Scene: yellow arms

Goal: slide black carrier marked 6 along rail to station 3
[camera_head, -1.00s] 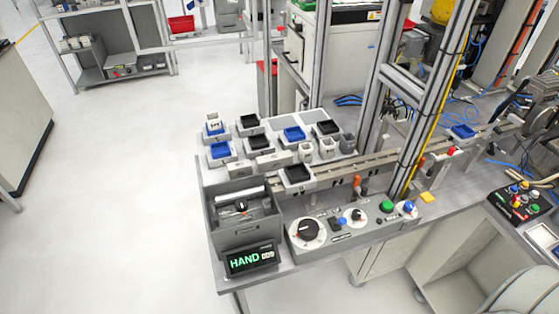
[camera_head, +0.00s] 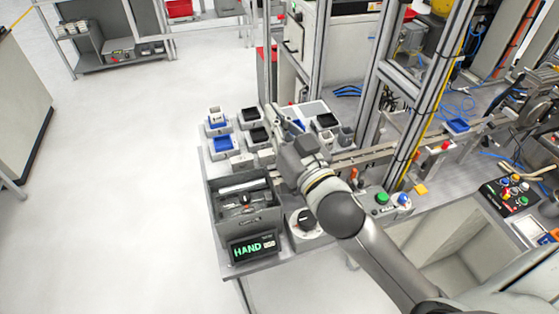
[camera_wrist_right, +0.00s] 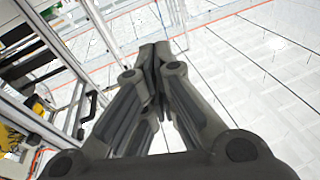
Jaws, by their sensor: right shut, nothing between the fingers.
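My right gripper (camera_head: 272,112) reaches in from the lower right over the bench, shut and empty. Its closed fingers also show in the right wrist view (camera_wrist_right: 158,58), with nothing between them. The rail (camera_head: 366,154) runs from behind my right arm toward the upper right. The black carrier seen on the rail's left part earlier is now hidden behind my right gripper and arm. Its mark cannot be read, and the station numbers are too small to tell. My left gripper is not in view.
A grey bin (camera_head: 217,212) and a HAND display (camera_head: 253,248) are at the front left. Upright posts (camera_head: 418,115) stand near the rail.

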